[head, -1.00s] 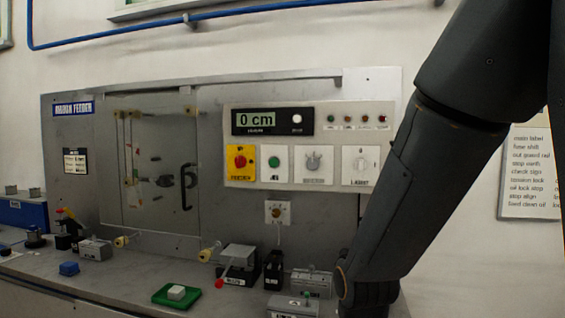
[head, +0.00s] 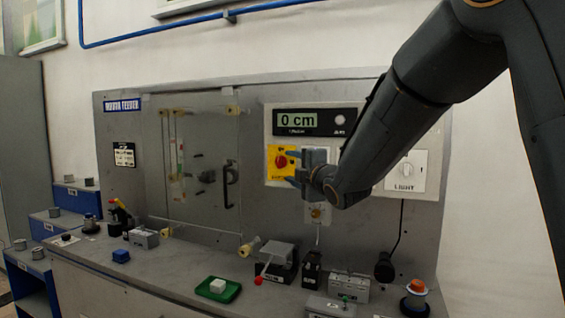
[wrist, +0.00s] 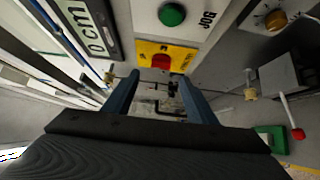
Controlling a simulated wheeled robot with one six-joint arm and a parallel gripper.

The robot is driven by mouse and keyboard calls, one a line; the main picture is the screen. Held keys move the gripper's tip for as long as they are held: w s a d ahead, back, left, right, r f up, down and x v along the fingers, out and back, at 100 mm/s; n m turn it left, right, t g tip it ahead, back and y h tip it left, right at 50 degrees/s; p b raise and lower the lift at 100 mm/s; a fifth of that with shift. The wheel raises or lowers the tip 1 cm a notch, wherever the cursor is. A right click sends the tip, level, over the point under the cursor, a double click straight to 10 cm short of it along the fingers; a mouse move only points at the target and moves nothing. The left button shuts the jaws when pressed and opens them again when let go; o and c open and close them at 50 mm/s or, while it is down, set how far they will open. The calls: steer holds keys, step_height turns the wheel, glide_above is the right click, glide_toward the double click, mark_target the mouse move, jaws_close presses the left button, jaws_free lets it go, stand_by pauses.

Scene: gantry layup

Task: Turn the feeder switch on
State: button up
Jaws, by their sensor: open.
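A red knob (head: 281,161) on a yellow plate (head: 272,172) sits on the white control panel; its label is too small to read. In the wrist view the red knob (wrist: 161,62) is just above the gap between my fingertips, and its pointing direction is unclear. My gripper (head: 291,169) is open and empty, beside the knob and in front of the panel. Its two fingers (wrist: 155,88) also show in the wrist view; contact with the knob cannot be made out. The green JOG button (wrist: 172,14) is close by. My gripper and arm hide the panel's middle in the head view.
The display (head: 312,121) reads 0 cm. A LIGHT switch (head: 405,172) is at right. A clear door with a black handle (head: 229,185) is at left. A lever with a red ball (head: 258,281) and a green tray (head: 237,291) are on the bench below.

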mark_target(280, 163)
steer(key=shift+p+x, duration=1.25)
steer(key=shift+x, duration=2.45)
steer(key=c, duration=1.1)
steer(key=shift+f, duration=0.1)
